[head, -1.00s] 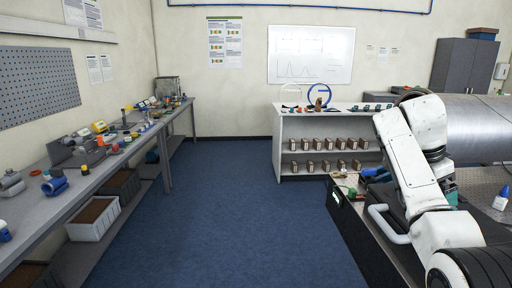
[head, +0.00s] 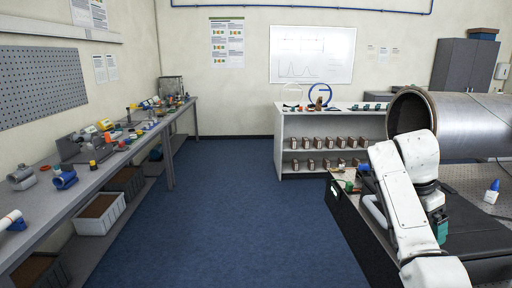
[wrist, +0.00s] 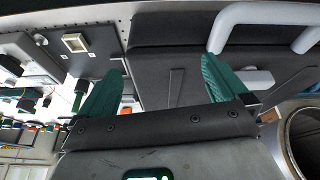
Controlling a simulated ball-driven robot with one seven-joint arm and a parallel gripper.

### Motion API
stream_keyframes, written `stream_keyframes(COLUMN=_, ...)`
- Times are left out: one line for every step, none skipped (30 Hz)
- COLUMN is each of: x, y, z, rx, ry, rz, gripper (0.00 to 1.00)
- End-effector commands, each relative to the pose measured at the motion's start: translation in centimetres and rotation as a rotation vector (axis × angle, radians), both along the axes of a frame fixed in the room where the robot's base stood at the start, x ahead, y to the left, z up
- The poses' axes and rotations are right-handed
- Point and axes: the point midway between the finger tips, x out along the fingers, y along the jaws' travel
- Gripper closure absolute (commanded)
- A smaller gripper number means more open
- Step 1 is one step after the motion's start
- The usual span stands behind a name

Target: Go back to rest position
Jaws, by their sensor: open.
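My gripper shows in the wrist view (wrist: 160,88), with two green fingers spread wide apart and nothing between them. Behind the fingers is a dark case-like surface (wrist: 180,60). In the head view my white arm is folded at the right, over the dark bench top, and the gripper itself is mostly hidden behind the arm.
A large metal pipe (head: 470,125) lies at the right, its open end near my arm. A white-blue bottle (head: 491,192) stands on the right bench. A white shelf (head: 281,150) stands at the back. A cluttered workbench (head: 110,184) runs along the left; the blue floor (head: 235,220) between is clear.

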Motion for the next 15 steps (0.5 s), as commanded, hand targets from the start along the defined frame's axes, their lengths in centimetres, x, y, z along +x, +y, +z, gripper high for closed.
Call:
stream_keyframes(x=-0.3, y=0.4, z=-1.4, rx=0.007, ry=0.008, rz=0.024, gripper=0.00)
stream_keyframes(x=-0.5, y=0.6, z=-2.1, rx=0.012, ry=0.012, rz=0.041, gripper=0.00)
stream_keyframes(x=-0.8, y=0.9, z=-3.1, rx=0.018, ry=0.017, rz=0.062, gripper=0.00)
stream_keyframes(x=-1.0, y=1.2, z=-3.9, rx=0.023, ry=0.022, rz=0.081, gripper=0.00)
stream_keyframes(x=-1.3, y=1.4, z=-4.9, rx=0.028, ry=0.027, rz=0.101, gripper=0.00)
stream_keyframes(x=-1.8, y=1.8, z=-6.1, rx=0.035, ry=0.034, rz=0.130, gripper=0.00)
stream_keyframes(x=-2.1, y=2.2, z=-7.1, rx=0.040, ry=0.039, rz=0.153, gripper=0.00)
stream_keyframes(x=-2.6, y=2.5, z=-8.3, rx=0.047, ry=0.045, rz=0.179, gripper=0.00)
stream_keyframes(x=-3.4, y=3.1, z=-9.9, rx=0.056, ry=0.054, rz=0.217, gripper=0.00)
stream_keyframes(x=-4.1, y=3.5, z=-11.2, rx=0.064, ry=0.061, rz=0.249, gripper=0.00)
stream_keyframes(x=-4.8, y=3.9, z=-12.5, rx=0.072, ry=0.067, rz=0.280, gripper=0.00)
stream_keyframes(x=-5.8, y=4.5, z=-14.1, rx=0.081, ry=0.076, rz=0.323, gripper=0.00)
stream_keyframes(x=-6.6, y=4.9, z=-15.3, rx=0.088, ry=0.082, rz=0.354, gripper=0.00)
stream_keyframes(x=-7.5, y=5.3, z=-16.4, rx=0.096, ry=0.088, rz=0.386, gripper=0.00)
stream_keyframes(x=-8.7, y=5.9, z=-17.9, rx=0.105, ry=0.093, rz=0.429, gripper=0.00)
